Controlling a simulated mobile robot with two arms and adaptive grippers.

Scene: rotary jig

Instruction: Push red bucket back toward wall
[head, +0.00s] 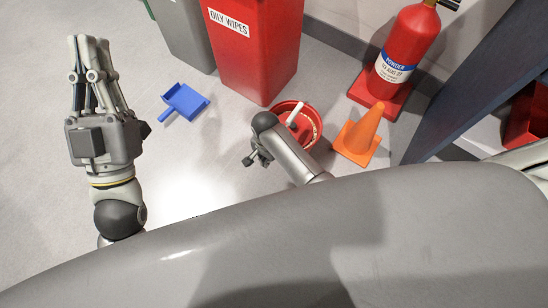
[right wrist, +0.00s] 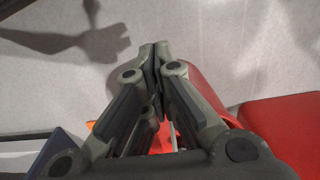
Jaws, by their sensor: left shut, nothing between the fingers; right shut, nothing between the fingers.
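The red bucket (head: 309,130) stands on the floor in the head view, just in front of the oily-wipes bin. A white stick-like thing shows at its opening, and my right forearm covers its left and near side. My right gripper shows only in small part beside the bucket, left of my arm. In the right wrist view my right gripper (right wrist: 158,55) has its fingers together and empty. Red surfaces lie behind and beside the fingers there; I cannot tell which is the bucket. My left gripper (head: 88,42) is shut and empty, pointing up at the far left, away from the bucket.
The red bin (head: 262,62) and a grey bin (head: 184,30) stand behind. An orange cone (head: 358,135) and a fire extinguisher (head: 405,48) on a red base stand right of the bucket, near a dark post (head: 470,85). A blue dustpan (head: 185,101) lies left on open floor.

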